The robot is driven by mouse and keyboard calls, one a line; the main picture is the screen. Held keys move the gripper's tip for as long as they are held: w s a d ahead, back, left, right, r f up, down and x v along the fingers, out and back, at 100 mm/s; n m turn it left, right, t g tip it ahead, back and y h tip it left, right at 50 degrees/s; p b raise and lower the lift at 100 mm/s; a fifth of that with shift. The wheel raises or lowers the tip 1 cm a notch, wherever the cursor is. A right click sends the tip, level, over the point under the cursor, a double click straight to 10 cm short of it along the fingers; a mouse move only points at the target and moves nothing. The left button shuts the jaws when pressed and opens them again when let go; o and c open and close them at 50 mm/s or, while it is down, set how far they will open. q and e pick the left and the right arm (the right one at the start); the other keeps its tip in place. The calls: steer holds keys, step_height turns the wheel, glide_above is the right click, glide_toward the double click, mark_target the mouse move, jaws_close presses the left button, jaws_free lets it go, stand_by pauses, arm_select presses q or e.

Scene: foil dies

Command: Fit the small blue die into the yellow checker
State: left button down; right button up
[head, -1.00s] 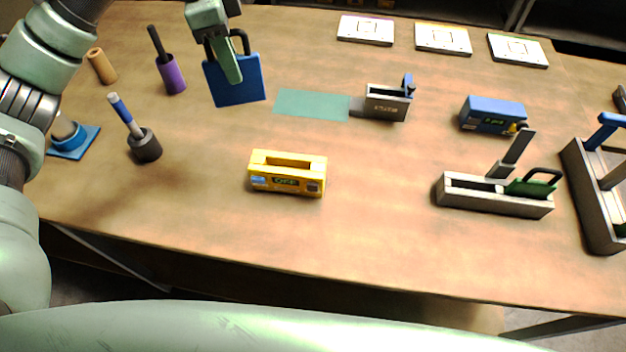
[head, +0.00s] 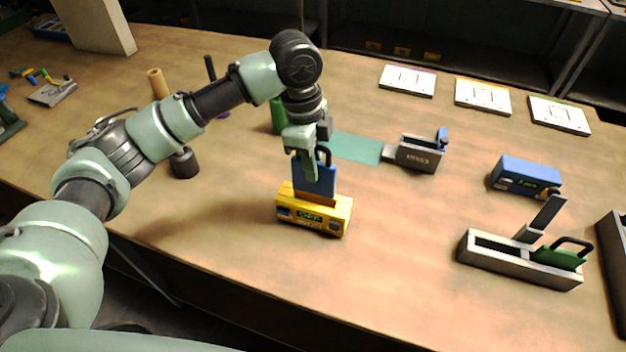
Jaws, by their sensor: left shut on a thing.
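The blue die (head: 316,182) is a flat blue plate with a dark loop handle. My left gripper (head: 309,160) is shut on it and holds it upright at the yellow checker. The yellow checker (head: 322,219) is a yellow box with a slot in its top and a small green display on its front. The die's lower edge is at the checker's top opening; I cannot tell whether it has entered the slot or hovers just over it. The gripper hides part of the die's handle. My right gripper is not in view.
A teal mat (head: 355,147) and a small grey checker (head: 420,153) lie behind. A blue box (head: 526,176) and a long grey holder (head: 520,262) with a green die (head: 558,257) stand to the right. A dark-based tool (head: 184,163) stands left. The table front is clear.

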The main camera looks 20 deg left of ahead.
mark_target(313, 184)
arm_select(q)
steer(key=shift+w+f, duration=0.1)
steer(key=shift+f, duration=0.6)
steer(key=shift+f+p, duration=0.35)
steer(key=shift+f, duration=1.8)
steer(key=c, duration=1.4)
jaws_free()
steer(key=shift+f, duration=0.15)
steer(key=shift+r, duration=0.35)
steer(key=r, duration=0.3)
steer(key=a+r+b, duration=0.1)
steer(key=r, duration=0.3)
steer(key=r+b, duration=0.1)
steer(key=r, duration=0.3)
steer(key=shift+a+r, duration=0.25)
